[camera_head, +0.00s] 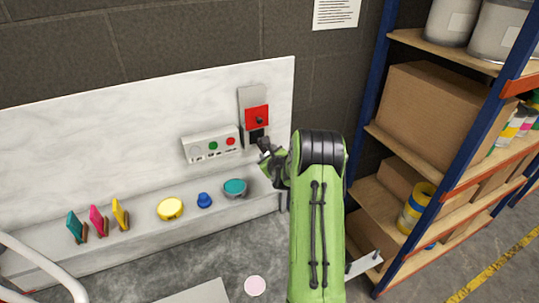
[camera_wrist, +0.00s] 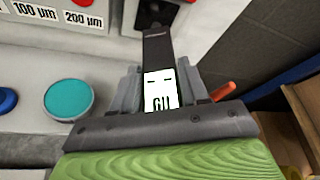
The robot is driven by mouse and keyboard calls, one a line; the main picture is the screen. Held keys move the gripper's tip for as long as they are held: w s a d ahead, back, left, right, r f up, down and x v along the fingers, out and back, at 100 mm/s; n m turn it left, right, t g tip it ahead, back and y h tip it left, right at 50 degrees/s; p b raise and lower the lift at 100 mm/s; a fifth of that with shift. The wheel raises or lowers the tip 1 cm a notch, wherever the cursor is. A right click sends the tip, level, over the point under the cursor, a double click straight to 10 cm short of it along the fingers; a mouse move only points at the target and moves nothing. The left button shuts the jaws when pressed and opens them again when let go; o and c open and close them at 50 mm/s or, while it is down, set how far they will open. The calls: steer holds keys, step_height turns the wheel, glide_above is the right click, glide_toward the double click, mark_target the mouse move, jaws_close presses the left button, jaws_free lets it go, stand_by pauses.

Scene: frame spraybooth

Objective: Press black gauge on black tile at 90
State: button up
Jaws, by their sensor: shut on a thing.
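The black gauge (camera_wrist: 157,52) is in my gripper (camera_wrist: 160,100), its white display facing the wrist camera with dark marks I cannot read surely. My gripper is shut on it. In the head view my gripper (camera_head: 268,153) is at the wall panel, just below the black tile (camera_head: 257,134). The tile also shows at the top of the wrist view (camera_wrist: 165,9). The gauge's far end overlaps the tile's lower edge in that view. I cannot tell whether they touch or whether the angle is square.
A red tile (camera_head: 257,115) is above the black one. A box with green and red buttons (camera_head: 210,145) is at left. On the ledge are a teal disc (camera_head: 235,187), blue knob (camera_head: 204,200), yellow disc (camera_head: 170,208) and several coloured cards. A shelf rack (camera_head: 375,150) stands close at right.

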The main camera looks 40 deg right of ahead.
steer(key=shift+w+d, duration=0.2)
steer(key=shift+w, duration=0.65)
stand_by(0.6)
stand_by(0.7)
steer(key=shift+s+a+f+b, duration=0.1)
steer(key=shift+s+a+b, duration=0.25)
steer(key=shift+s, duration=0.6)
steer(key=shift+s+a+r+b, duration=0.1)
steer(key=shift+s+a+b, duration=0.1)
steer(key=shift+s+b, duration=0.6)
steer(key=shift+s+a+f+b, duration=0.1)
steer(key=shift+s+a+b, duration=0.15)
steer(key=shift+s, duration=0.9)
steer(key=shift+s+a+b, duration=0.2)
steer(key=shift+s, duration=0.3)
steer(key=shift+s+a+b, duration=0.15)
steer(key=shift+s+b, duration=0.05)
steer(key=shift+s, duration=0.3)
